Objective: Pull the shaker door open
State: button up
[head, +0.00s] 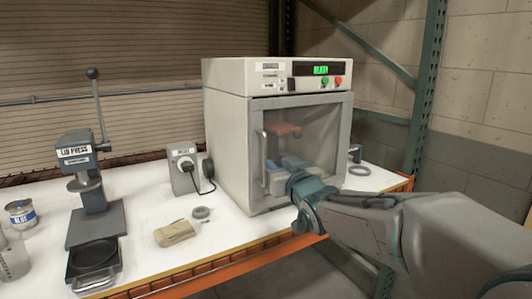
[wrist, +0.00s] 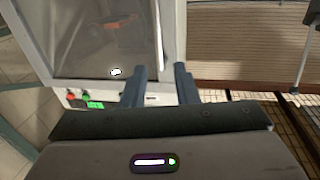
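The shaker (head: 250,78) is a light grey cabinet with a lit green display, standing on the white bench. Its door (head: 338,120) has a grey frame and a clear window, and looks closed. The door handle (head: 264,158) is a pale vertical bar at the door's left edge. My gripper (head: 272,174) is in front of the door's lower left part, close to the handle. In the wrist view my gripper (wrist: 160,70) has its two fingers apart, with the handle (wrist: 157,35) lined up in the gap between them. I cannot tell whether either finger touches it.
Left of the shaker stand a grey socket box (head: 183,168) with a plugged cable and the lid press (head: 90,190). A tan cloth (head: 174,233) and a small round grey piece (head: 201,213) lie on the bench front. A green rack post (head: 425,90) rises at right.

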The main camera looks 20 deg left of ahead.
aim_at(266, 152)
jog(key=p+x, duration=0.2)
jog(key=x, duration=0.9)
jog(key=shift+w+a, duration=0.15)
jog(key=shift+c, duration=0.4)
grip_shut()
